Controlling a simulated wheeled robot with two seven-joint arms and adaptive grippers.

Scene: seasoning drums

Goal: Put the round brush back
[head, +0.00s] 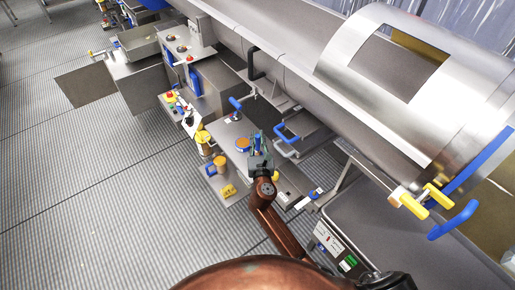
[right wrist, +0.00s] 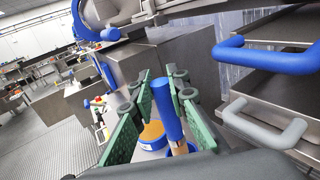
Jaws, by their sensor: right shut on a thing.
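My right gripper (head: 261,152) is over the grey bench with the small tools, and its green-padded fingers also show in the right wrist view (right wrist: 168,118). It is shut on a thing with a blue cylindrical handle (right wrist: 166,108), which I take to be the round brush. The handle stands up between the pads and is slightly tilted. A pale tan part (right wrist: 180,149) shows at its lower end; the rest is hidden by my gripper. In the head view the held brush is too small to make out clearly. My left gripper is not in view.
An orange-topped round item with a blue band (head: 242,145) stands left of my right gripper. A yellow-brown container (head: 220,163) and a yellow item (head: 228,191) are farther left. Blue handles (head: 287,135) stick out to the right, below the big steel drum (head: 350,110).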

